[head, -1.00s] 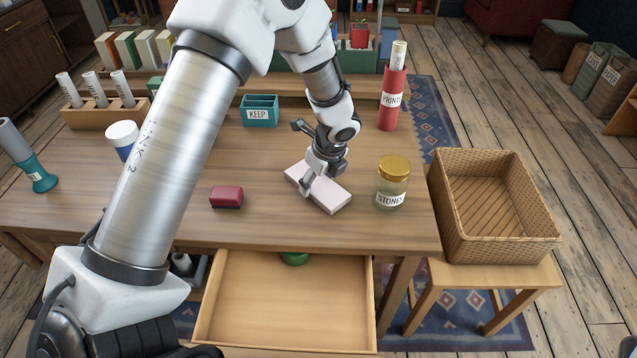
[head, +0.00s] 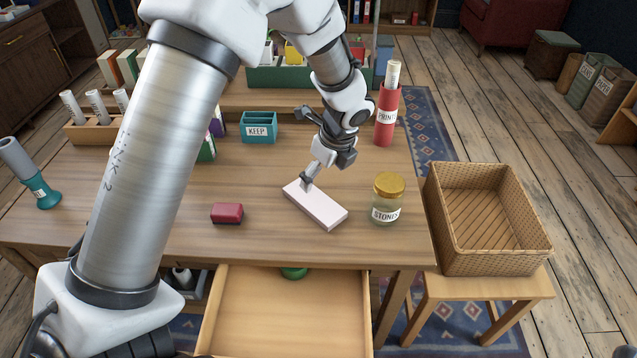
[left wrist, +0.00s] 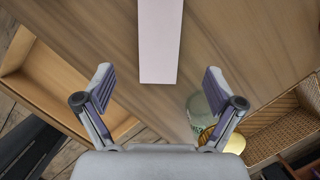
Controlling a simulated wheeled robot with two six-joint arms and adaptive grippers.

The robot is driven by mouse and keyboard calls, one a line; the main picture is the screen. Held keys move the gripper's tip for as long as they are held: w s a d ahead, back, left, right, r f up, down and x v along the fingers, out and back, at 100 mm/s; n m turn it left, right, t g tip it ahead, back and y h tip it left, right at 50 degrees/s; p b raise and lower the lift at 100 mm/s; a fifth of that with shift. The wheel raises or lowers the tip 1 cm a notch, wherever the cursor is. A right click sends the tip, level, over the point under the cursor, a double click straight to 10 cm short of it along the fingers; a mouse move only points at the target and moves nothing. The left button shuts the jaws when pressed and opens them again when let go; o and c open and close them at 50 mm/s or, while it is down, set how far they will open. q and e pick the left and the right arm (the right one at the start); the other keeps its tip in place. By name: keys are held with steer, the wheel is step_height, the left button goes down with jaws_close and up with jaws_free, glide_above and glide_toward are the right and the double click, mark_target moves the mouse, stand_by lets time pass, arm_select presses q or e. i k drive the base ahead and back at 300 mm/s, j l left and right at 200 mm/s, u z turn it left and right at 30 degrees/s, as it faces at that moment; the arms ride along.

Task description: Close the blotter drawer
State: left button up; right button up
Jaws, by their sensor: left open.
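The open drawer (head: 270,322) sticks out from under the table's front edge. It is light wood, and a green round thing (head: 294,273) shows at its back; its front panel is out of frame. The drawer also shows at the left in the left wrist view (left wrist: 48,88). My left gripper (head: 309,181) is open and empty, just above the pale pink block (head: 318,207) on the table. In the left wrist view the fingers (left wrist: 158,78) are spread wide, with the block's near end (left wrist: 160,60) ahead between them. My right gripper is not in view.
A stones jar (head: 387,199) stands right of the block, and a red eraser-like block (head: 227,213) lies left. A keep box (head: 259,128) and a red prints tube (head: 386,115) stand behind. A wicker basket (head: 490,262) sits on a stool at right.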

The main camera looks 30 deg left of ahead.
mark_target(252, 312)
steer(key=k+l, duration=0.75)
steer(key=k, duration=0.1)
